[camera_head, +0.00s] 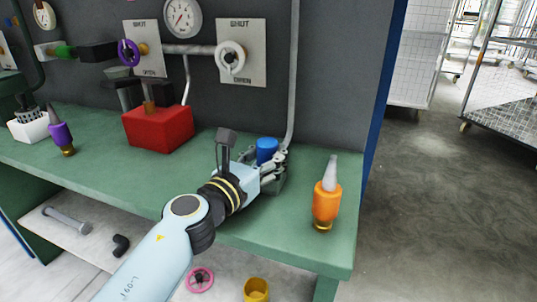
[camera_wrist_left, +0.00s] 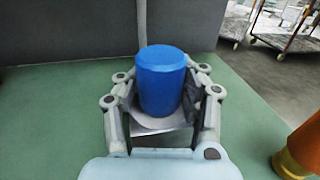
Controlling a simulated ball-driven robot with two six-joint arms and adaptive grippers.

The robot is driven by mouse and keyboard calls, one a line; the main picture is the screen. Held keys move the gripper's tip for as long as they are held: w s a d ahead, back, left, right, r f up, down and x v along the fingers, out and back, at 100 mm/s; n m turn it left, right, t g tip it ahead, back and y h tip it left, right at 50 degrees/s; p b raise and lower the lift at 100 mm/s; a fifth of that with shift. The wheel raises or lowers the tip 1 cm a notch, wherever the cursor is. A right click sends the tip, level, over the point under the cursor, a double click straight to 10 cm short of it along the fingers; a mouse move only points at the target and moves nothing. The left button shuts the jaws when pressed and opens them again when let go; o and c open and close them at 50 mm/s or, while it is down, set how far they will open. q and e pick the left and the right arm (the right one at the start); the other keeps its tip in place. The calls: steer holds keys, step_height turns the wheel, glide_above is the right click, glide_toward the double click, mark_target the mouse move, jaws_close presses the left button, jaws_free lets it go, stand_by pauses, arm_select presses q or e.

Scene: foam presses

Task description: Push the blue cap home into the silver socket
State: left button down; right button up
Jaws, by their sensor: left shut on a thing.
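The blue cap (camera_head: 266,147) stands upright between the fingers of my left gripper (camera_head: 271,163), near the back of the green bench. It also shows large in the left wrist view (camera_wrist_left: 160,80), with a finger pressed on each side. My left gripper is shut on it. Below the cap a silver-grey round rim and flat plate (camera_wrist_left: 155,126) show, which look like the silver socket. The fingers and cap hide most of it, so I cannot tell how deep the cap sits. My right gripper is not in view.
An orange bottle (camera_head: 326,204) stands right of my left gripper, near the bench's right end. A red block (camera_head: 158,128) and a purple bottle (camera_head: 61,136) stand to the left. A grey vertical pipe (camera_head: 292,70) runs down the wall behind the cap. The bench front is partly clear.

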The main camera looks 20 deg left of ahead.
arm_select(q)
steer(key=c, duration=0.7)
jaws_free()
steer(key=shift+s, duration=0.1)
steer(key=shift+s+a+f, duration=0.1)
steer(key=shift+s, duration=0.2)
steer(key=v, duration=1.1)
steer(key=shift+a, duration=0.1)
steer(key=shift+s, duration=0.1)
